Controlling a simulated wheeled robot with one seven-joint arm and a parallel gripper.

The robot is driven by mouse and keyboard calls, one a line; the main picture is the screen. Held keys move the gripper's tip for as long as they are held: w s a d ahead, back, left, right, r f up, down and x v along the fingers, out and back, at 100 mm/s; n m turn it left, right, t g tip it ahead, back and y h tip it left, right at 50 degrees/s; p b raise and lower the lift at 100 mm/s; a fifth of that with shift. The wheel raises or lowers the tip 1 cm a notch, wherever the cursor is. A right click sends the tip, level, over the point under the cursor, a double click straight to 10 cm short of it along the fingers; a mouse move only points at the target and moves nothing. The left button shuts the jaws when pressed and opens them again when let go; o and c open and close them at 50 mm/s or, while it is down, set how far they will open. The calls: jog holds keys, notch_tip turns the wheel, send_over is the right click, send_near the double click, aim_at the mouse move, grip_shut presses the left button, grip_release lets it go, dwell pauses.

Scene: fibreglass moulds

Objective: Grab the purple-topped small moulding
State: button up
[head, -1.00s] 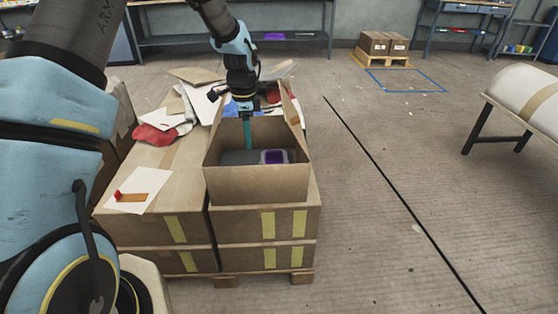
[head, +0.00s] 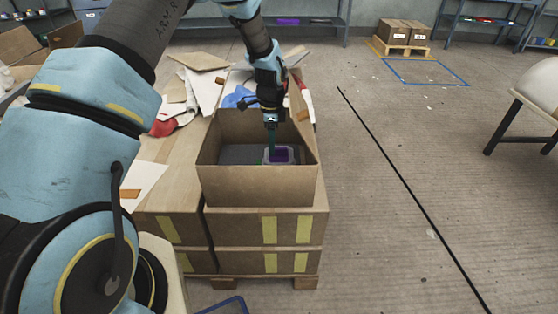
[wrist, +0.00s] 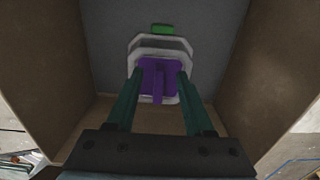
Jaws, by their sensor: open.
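The purple-topped small moulding (wrist: 159,78) lies on the grey floor of an open cardboard box (head: 256,186). It has a pale rim around a purple top with a raised purple rib. In the head view the moulding (head: 281,154) is near the box's right side, partly behind my gripper. My gripper (head: 272,150) reaches down into the box from above. In the wrist view its two green fingers (wrist: 156,92) are apart, one at each side of the purple top, with nothing clamped. I cannot tell whether the fingertips touch the moulding.
Box walls stand close around my gripper, with a raised flap (head: 299,98) at the right. A small green piece (wrist: 162,29) shows beyond the moulding. Papers and scraps (head: 200,88) lie behind and left of the box.

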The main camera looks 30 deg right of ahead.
jog(key=shift+f, duration=0.95)
grip_shut()
dwell(0.7)
